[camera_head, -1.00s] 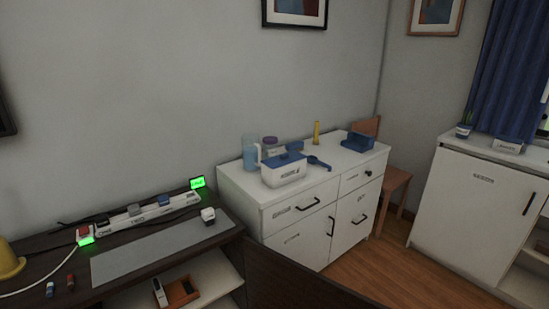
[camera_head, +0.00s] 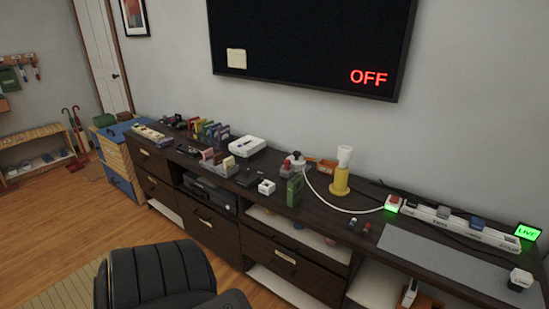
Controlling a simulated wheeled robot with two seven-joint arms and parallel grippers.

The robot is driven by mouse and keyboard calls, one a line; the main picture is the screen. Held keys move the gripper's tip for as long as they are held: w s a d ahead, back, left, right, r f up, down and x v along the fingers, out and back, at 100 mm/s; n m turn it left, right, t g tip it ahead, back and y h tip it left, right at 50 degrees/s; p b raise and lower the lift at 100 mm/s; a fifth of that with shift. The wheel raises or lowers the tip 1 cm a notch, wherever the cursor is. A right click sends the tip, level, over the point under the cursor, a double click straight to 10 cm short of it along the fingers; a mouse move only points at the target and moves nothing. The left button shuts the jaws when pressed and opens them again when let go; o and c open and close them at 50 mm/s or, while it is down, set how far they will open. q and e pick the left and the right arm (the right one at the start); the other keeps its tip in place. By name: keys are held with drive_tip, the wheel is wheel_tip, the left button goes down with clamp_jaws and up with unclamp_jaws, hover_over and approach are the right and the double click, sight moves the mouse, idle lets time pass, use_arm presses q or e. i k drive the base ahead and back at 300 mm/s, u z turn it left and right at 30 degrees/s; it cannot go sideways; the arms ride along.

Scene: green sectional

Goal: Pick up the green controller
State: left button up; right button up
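A long dark media console (camera_head: 330,245) runs along the wall. A dark green upright object (camera_head: 294,189) stands at its front edge near the middle. It is the green thing nearest to me there, but it is too small to tell whether it is the green controller. Neither of my grippers is in view.
A black leather chair (camera_head: 165,280) stands in front of the console's left part. A yellow lamp-like object (camera_head: 340,180), a power strip (camera_head: 455,222) and a grey mat (camera_head: 440,255) are on the right. Wood floor (camera_head: 50,215) is open at left.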

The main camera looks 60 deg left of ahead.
sight(295, 186)
drive_tip(key=u, duration=1.65)
